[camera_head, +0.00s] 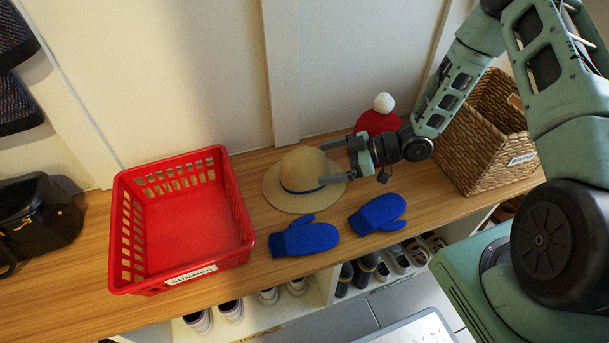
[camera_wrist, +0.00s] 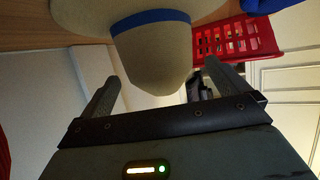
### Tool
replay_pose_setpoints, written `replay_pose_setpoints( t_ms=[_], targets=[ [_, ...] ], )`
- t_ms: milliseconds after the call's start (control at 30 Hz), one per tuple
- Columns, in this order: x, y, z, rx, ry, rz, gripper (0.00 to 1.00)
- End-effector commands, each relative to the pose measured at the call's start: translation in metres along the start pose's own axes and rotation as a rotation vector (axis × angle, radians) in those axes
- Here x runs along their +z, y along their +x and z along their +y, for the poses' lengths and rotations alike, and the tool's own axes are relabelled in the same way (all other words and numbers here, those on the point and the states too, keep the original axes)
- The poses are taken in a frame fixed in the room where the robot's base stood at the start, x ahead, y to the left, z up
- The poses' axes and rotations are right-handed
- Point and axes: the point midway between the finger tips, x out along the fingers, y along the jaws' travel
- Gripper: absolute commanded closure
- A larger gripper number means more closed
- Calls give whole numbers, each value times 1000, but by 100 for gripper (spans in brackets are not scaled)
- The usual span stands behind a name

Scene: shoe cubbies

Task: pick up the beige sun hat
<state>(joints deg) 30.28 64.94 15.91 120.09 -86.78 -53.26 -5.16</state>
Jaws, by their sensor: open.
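The beige sun hat (camera_head: 302,172) with a blue band lies on the wooden bench top, crown up, between the red basket and my gripper. My gripper (camera_head: 326,163) is open at the hat's right side, with its fingers pointing left toward the crown. In the wrist view the hat's crown (camera_wrist: 152,55) appears ahead of and partly between the two spread fingers of my gripper (camera_wrist: 158,85). I cannot tell whether the fingers touch the hat. The right part of the hat is partly hidden by the gripper in the head view.
A red basket (camera_head: 245,235) labelled SUMMER stands left. Blue mittens (camera_head: 305,237) (camera_head: 378,213) lie in front of the hat. A red beanie (camera_head: 377,122) with a white pompom and a wicker basket (camera_head: 485,130) are behind and right. A black bag (camera_head: 40,222) sits far left. Shoes fill the cubbies below.

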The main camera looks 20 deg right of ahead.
Motion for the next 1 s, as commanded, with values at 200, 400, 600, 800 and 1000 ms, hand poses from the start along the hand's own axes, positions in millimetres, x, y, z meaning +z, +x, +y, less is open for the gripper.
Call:
replay_pose_setpoints(
  t_ms=[200,400,600,800,1000],
  targets=[
    [1,13,0,0,-1,1,0],
    [3,42,0,-2,-2,1,0],
    [1,56,0,0,-1,0,0],
    [1,55,0,1,-1,0,17],
    [1,55,0,1,-1,0,35]
  ],
)
